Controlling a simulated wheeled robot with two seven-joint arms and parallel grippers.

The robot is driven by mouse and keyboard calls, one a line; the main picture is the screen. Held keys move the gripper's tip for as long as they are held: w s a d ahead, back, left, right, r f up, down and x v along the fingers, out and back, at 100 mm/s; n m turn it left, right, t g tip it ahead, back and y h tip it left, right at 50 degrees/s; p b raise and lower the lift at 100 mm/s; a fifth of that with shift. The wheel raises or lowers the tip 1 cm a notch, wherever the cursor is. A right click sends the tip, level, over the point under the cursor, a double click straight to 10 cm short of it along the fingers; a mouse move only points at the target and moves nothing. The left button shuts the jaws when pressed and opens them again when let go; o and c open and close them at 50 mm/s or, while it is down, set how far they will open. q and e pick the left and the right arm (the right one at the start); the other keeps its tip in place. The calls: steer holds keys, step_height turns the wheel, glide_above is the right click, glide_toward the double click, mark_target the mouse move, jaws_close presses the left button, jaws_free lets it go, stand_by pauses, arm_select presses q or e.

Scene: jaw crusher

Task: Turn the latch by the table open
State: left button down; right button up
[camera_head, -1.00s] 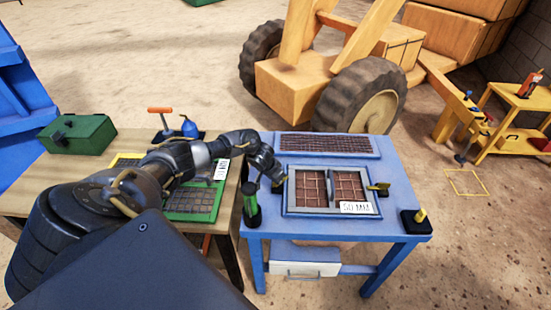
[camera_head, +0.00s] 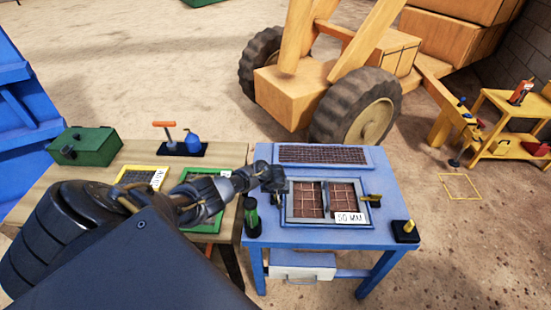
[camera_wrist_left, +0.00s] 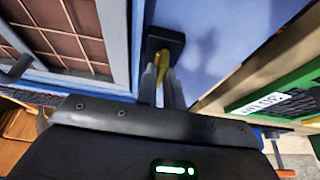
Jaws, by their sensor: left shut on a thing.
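My left gripper (camera_head: 274,184) is at the left edge of the framed mesh screen (camera_head: 325,199) on the blue table (camera_head: 300,238). In the left wrist view its two fingers (camera_wrist_left: 162,82) are shut on a yellow latch handle (camera_wrist_left: 165,62), which has a dark block (camera_wrist_left: 163,40) at its far end. The gripper hides this latch in the head view. Another yellow latch (camera_head: 371,198) sits at the screen's right edge. My right gripper is not in view.
A green and black cylinder (camera_head: 251,217) stands beside the gripper at the table's left edge. A black block with a yellow handle (camera_head: 406,229) is at the front right corner. A wooden bench (camera_head: 40,188) with a green box (camera_head: 83,147) adjoins on the left.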

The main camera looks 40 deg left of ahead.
arm_select(q)
steer(key=shift+a, duration=0.1)
stand_by(0.4)
steer(key=c, duration=1.5)
jaws_free()
steer(key=shift+r, duration=0.15)
steer(key=shift+p+v, duration=0.3)
steer(key=shift+v, duration=5.05)
